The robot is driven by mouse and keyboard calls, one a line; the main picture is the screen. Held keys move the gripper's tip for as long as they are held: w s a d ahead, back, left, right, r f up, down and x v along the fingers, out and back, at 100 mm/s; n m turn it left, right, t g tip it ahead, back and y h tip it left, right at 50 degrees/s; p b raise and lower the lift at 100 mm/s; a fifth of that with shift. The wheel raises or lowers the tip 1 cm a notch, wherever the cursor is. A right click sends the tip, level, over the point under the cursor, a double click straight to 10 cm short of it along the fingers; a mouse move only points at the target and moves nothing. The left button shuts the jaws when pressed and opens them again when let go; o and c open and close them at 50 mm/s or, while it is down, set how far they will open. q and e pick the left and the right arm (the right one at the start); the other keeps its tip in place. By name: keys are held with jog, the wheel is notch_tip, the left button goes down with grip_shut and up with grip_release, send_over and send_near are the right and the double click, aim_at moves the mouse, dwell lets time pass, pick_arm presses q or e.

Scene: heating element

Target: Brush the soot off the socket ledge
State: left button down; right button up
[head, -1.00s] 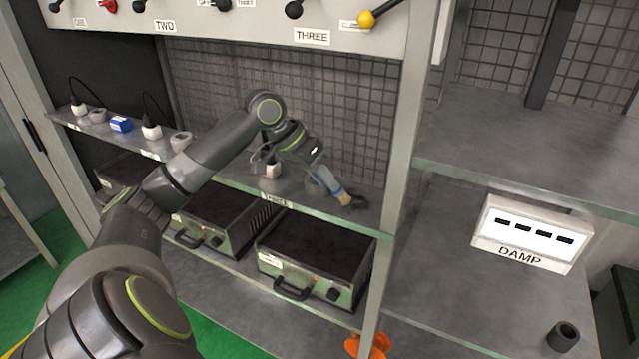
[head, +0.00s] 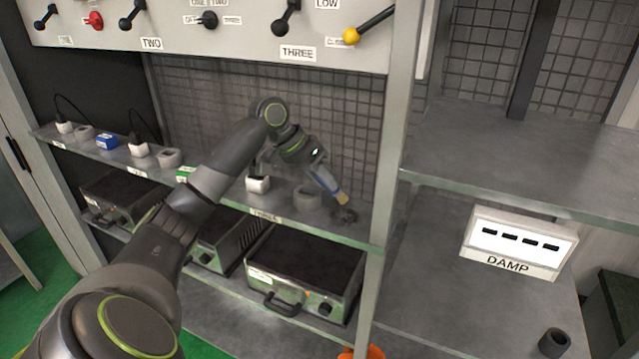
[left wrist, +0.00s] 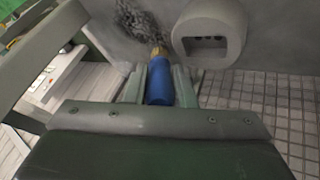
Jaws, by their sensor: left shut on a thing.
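My left gripper (head: 322,176) is shut on a brush with a blue handle (left wrist: 159,82). In the head view the brush (head: 339,196) tilts down to the right, its bristle end at the soot. The soot (head: 345,215) is a dark patch near the right end of the socket ledge (head: 362,233); it also shows as dark specks in the left wrist view (left wrist: 136,20). A round grey socket (head: 307,197) stands on the ledge just left of the brush; the left wrist view shows its slotted face (left wrist: 209,35). My right gripper is not in view.
A white plug (head: 258,184) sits left of the socket. A post (head: 385,170) bounds the ledge on the right. Heater boxes (head: 305,275) stand on the shelf below. Levers (head: 285,22) hang above. A DAMP box (head: 519,243) stands to the right.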

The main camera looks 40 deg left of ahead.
pick_arm(q)
jog(key=shift+w+a+f, duration=0.1)
jog(key=shift+w, duration=0.75)
jog(key=shift+s+a, duration=0.3)
jog(key=shift+a, duration=0.5)
jog(key=shift+s+d, duration=0.2)
jog(key=shift+s, duration=0.6)
jog(key=shift+s+d, duration=0.2)
jog(key=shift+s, duration=0.6)
jog(key=shift+s+d, duration=0.2)
jog(key=shift+s, duration=0.6)
jog(key=shift+s+d, duration=0.25)
jog(key=shift+s, duration=0.8)
jog(key=shift+s+d, duration=0.15)
jog(key=shift+s, duration=0.4)
jog(key=shift+s+d, duration=0.15)
jog(key=shift+s, duration=0.4)
jog(key=shift+s+d, duration=0.15)
jog(key=shift+s, duration=0.5)
